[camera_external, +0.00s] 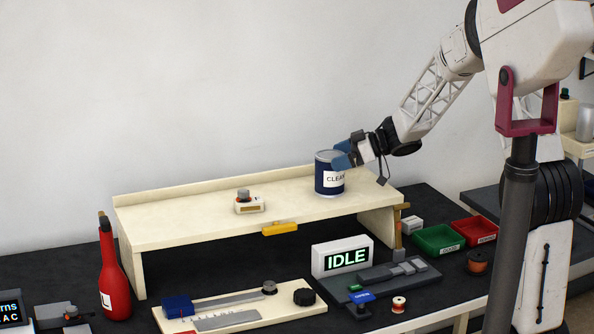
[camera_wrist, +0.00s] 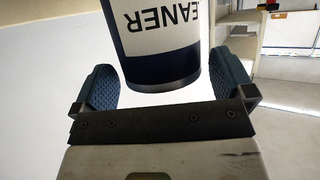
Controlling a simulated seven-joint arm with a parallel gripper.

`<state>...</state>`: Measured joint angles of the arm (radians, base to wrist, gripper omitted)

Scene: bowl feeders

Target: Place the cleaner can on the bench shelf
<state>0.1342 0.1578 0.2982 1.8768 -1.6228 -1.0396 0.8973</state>
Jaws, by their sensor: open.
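The cleaner can (camera_external: 327,182) is dark blue with a white label and stands upright on the cream bench shelf (camera_external: 180,222), toward its right end. In the wrist view the can (camera_wrist: 165,65) appears with its label reading "EANER". My gripper (camera_external: 345,158) is at the right side of the can, near its upper part. In the wrist view my gripper (camera_wrist: 168,85) is open, with one blue textured finger pad on each side of the can and a visible gap on both sides. The far finger is partly hidden in the external view.
A small device with a grey knob (camera_external: 247,203) sits on the shelf left of the can, and a yellow object (camera_external: 280,228) is at its front edge. Below are a red bottle (camera_external: 112,275), an IDLE display (camera_external: 343,257), a green bin (camera_external: 437,240) and a red bin (camera_external: 475,229).

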